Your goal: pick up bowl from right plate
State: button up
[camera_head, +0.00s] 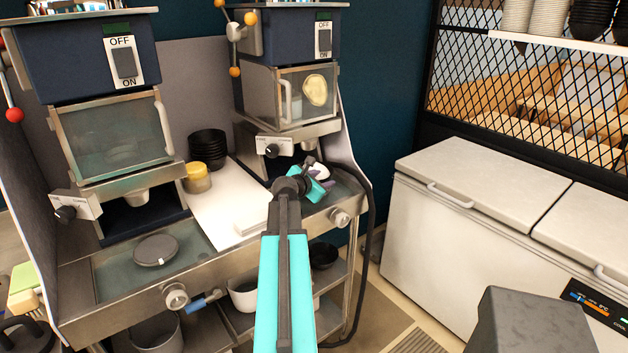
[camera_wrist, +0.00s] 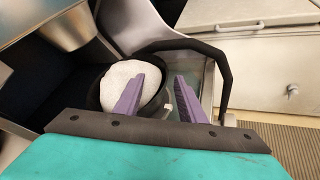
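A dark bowl (camera_wrist: 104,92) filled with a white, rounded heap (camera_wrist: 120,82) sits under the right machine in the wrist view. My gripper (camera_wrist: 160,80) has its two purple fingers apart. The left finger reaches over the white heap, and the right finger is outside the bowl. The bowl's right rim lies between them; I cannot tell whether either finger touches it. In the head view, my gripper (camera_head: 322,178) is at the right machine's bay and hides most of the bowl. The right plate is mostly hidden beneath the bowl; a small white tag shows at the bowl's right.
A black hose (camera_wrist: 222,75) arches close to the right of my fingers. The left plate (camera_head: 156,250) is empty. Stacked black bowls (camera_head: 208,145) and a yellow-lidded jar (camera_head: 197,178) stand between the machines. A white chest freezer (camera_head: 470,245) is at the right.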

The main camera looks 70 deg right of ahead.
jog(key=shift+p+x, duration=0.65)
jog(key=shift+x, duration=1.4)
jog(key=shift+r, duration=0.1)
grip_shut()
